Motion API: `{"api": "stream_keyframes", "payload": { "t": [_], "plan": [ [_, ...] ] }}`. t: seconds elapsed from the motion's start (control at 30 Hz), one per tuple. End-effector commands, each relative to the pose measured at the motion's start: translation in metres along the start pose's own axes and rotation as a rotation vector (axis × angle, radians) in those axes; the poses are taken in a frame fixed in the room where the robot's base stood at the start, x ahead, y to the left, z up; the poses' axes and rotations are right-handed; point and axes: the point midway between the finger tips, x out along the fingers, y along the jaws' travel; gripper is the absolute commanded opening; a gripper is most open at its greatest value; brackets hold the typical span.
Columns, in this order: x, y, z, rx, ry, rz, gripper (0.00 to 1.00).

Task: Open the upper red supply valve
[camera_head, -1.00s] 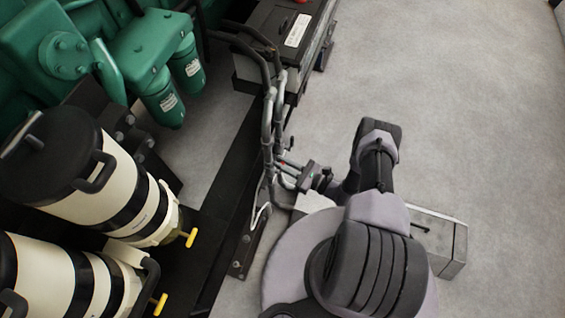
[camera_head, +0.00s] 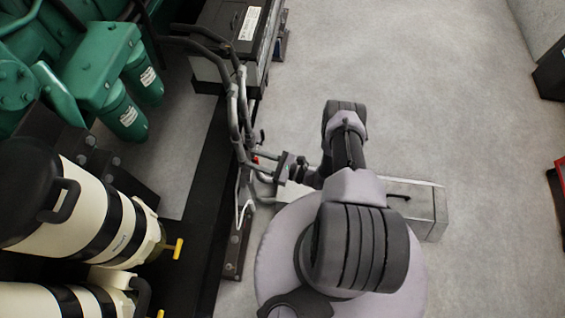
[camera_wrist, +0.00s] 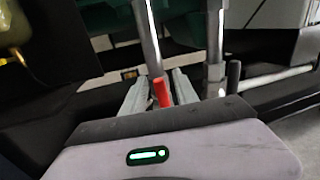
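A red valve handle (camera_wrist: 162,92) stands by the grey vertical pipes in the wrist view. A small bit of red (camera_head: 255,158) shows at the pipes in the head view. My gripper (camera_wrist: 160,84) has its two grey fingers apart, one on each side of the red handle, with a visible gap. In the head view my gripper (camera_head: 268,168) reaches left to the pipes (camera_head: 237,110). Only one red handle is clear, and I cannot tell from these views whether it is the upper one. The valve body is mostly hidden.
A dark lever (camera_wrist: 233,76) stands right of the red handle. Cream filter canisters (camera_head: 105,212) with a yellow handle (camera_head: 174,248) are at left. A black battery box (camera_head: 232,35) stands behind the pipes.

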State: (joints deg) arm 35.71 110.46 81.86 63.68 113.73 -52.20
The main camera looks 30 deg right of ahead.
Motion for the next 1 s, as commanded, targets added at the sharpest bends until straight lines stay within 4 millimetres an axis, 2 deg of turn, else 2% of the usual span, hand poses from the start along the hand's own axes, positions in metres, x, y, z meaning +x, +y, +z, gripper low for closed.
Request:
{"api": "stream_keyframes", "payload": {
  "t": [0.17,0.4,0.5,0.6,0.77,1.0],
  "plan": [
    [-0.031,-0.001,0.003,0.001,0.000,-0.008,0.36],
    [-0.110,-0.002,0.002,-0.002,0.001,-0.010,0.36],
    [-0.138,-0.001,0.001,-0.002,0.000,-0.009,0.36],
    [-0.158,0.000,0.000,-0.001,0.000,-0.005,0.36],
    [-0.172,0.000,0.000,0.001,0.000,-0.003,0.36],
    [-0.173,0.001,0.000,0.001,0.000,-0.001,0.36]
  ]
}}
